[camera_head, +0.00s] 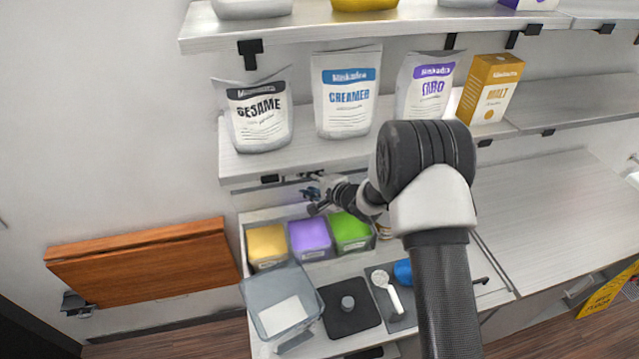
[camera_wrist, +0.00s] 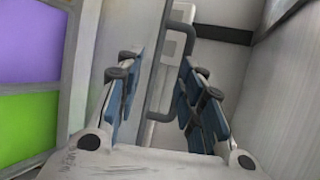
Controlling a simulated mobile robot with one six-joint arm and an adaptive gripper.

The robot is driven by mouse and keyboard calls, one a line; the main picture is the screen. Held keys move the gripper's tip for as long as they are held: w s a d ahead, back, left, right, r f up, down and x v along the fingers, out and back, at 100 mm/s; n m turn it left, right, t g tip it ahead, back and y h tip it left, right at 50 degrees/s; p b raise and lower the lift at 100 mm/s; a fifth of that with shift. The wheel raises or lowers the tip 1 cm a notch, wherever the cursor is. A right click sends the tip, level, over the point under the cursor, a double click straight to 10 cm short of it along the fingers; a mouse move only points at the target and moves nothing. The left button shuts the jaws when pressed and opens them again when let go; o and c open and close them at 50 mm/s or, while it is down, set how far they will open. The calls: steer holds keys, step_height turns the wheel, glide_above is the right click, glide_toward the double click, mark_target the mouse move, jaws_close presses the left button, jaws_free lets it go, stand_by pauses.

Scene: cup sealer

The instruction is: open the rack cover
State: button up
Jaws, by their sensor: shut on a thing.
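My gripper (camera_head: 318,193) is at the back of the counter, just behind the row of bins, under the lower shelf. In the wrist view its blue-padded fingers (camera_wrist: 160,97) stand on either side of a grey bar handle (camera_wrist: 160,68) and are shut on it. The handle runs beside a pale panel (camera_wrist: 125,30), which looks like the rack cover. The cover's full outline is hidden in the head view by my arm and the shelf. The yellow (camera_head: 267,246), purple (camera_head: 310,239) and green (camera_head: 351,231) bins show uncovered in front of my gripper.
Bags of sesame (camera_head: 260,112), creamer (camera_head: 346,92) and another powder stand on the shelf (camera_head: 300,155) above my gripper, with a malt box (camera_head: 490,88). A grey container (camera_head: 281,304), a black pad (camera_head: 351,312) and a white scoop (camera_head: 386,291) lie in front. The right counter (camera_head: 560,200) is clear.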

steer(key=v, duration=1.1)
steer(key=shift+r, duration=0.45)
steer(key=shift+w, duration=0.15)
steer(key=shift+c, duration=0.5)
